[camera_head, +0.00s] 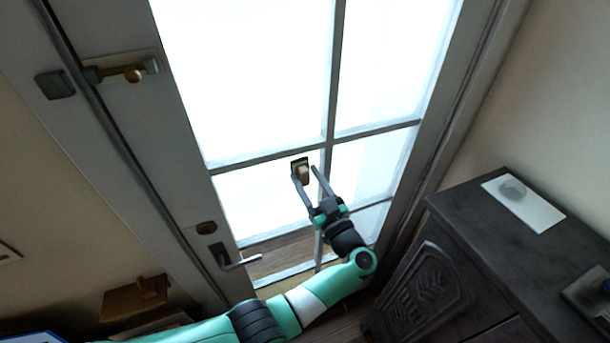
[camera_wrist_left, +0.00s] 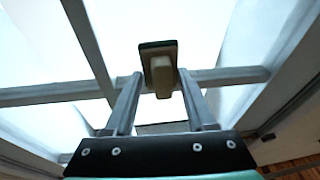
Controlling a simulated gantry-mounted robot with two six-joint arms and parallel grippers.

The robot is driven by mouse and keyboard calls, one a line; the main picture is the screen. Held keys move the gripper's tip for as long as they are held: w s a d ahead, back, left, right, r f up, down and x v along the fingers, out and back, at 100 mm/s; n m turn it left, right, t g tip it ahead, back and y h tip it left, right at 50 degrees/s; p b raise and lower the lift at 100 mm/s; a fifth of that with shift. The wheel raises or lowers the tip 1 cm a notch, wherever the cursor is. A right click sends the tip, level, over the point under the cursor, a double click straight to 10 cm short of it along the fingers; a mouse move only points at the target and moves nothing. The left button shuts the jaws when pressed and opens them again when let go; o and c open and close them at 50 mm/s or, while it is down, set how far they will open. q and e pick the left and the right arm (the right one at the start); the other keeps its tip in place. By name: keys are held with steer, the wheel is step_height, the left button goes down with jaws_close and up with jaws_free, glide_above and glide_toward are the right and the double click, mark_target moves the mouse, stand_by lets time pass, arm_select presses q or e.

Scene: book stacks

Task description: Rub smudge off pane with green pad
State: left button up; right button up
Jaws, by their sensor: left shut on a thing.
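The green pad (camera_head: 300,171) is a small dark block with a tan handle. My left gripper (camera_head: 307,174) is shut on it by the handle and holds it up in front of the glazed door. In the left wrist view the pad (camera_wrist_left: 158,47) shows beyond the fingertips, its dark green edge at the top. The white pane (camera_head: 535,212) lies flat on the dark cabinet at the right, with a grey smudge (camera_head: 514,190) near its upper left end. The pad is well to the left of the pane and apart from it. My right gripper is not in view.
The dark carved cabinet (camera_head: 465,222) stands at the right against the wall. A grey item with a blue part (camera_head: 590,294) sits on its top near the right edge. The glazed door (camera_head: 205,190) has a lever handle (camera_head: 240,262). A brown wooden item (camera_head: 130,300) is at lower left.

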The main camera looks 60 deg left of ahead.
arm_select(q)
steer(key=shift+s+d+p, duration=0.15)
steer(key=shift+s+d, duration=0.05)
steer(key=shift+d, duration=0.55)
steer(key=shift+s+d+p, duration=0.15)
steer(key=shift+d+p, duration=0.05)
steer(key=shift+d, duration=0.6)
steer(key=shift+s+d+p, duration=0.15)
steer(key=shift+s+d, duration=0.05)
steer(key=shift+d, duration=0.55)
steer(key=shift+s+d, duration=0.2)
steer(key=shift+d, duration=0.55)
steer(key=shift+s+d, duration=0.15)
steer(key=shift+d, duration=0.55)
